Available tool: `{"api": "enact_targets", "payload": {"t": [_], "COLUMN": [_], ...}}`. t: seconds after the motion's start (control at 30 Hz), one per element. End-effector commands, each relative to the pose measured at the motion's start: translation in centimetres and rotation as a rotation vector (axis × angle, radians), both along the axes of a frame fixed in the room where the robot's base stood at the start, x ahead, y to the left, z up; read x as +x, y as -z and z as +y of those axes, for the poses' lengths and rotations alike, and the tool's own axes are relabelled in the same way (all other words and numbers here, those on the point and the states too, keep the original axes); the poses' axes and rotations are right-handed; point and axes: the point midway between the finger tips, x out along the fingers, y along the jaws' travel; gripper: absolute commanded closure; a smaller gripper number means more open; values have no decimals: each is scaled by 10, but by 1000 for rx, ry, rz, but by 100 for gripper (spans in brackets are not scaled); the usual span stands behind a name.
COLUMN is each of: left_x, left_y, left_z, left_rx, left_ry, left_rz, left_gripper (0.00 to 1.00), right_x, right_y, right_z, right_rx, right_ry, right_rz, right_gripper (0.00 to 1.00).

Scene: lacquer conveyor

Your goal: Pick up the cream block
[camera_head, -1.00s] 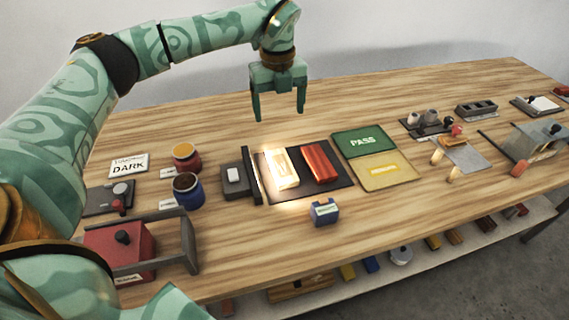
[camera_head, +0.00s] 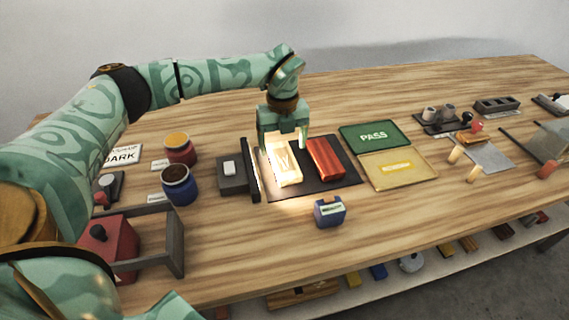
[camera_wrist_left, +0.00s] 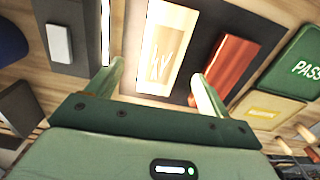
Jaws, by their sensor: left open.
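The cream block (camera_head: 284,167) lies brightly lit on a dark mat (camera_head: 318,184), left of a red block (camera_head: 324,157). My left gripper (camera_head: 283,150) is open and empty, pointing down over the far end of the cream block. In the left wrist view the cream block (camera_wrist_left: 168,50) lies beyond the fingers, roughly between their lines, with a mark on its top. The red block (camera_wrist_left: 232,66) is just right of it there. I cannot tell the exact height of the fingertips above the block. My right gripper is not in view.
A dark upright panel (camera_head: 249,170) stands close along the mat's left side. The green PASS pad (camera_head: 368,137) and a yellow pad (camera_head: 405,172) lie to the right. Paint pots (camera_head: 180,186) stand at left.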

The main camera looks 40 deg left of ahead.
Motion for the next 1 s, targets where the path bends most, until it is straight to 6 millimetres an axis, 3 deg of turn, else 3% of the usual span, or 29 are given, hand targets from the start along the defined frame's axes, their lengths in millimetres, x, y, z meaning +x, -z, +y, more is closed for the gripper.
{"api": "enact_targets", "payload": {"t": [0.27, 0.5, 0.53, 0.7, 1.0], "left_x": [3, 3, 3, 3, 3], "left_y": [47, 48, 48, 48, 47], "left_z": [0, 0, 0, 0, 0], "left_rx": [1, 1, 1, 1, 1], "left_ry": [1, 0, 0, 0, 0], "left_rz": [6, 1, 1, 1, 1], "left_gripper": [20, 20, 23, 70, 71], "right_x": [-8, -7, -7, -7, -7], "right_y": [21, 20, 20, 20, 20], "right_z": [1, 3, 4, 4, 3], "right_rx": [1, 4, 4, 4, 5], "right_ry": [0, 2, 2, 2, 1], "right_rz": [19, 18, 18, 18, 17], "right_gripper": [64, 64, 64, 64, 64]}}
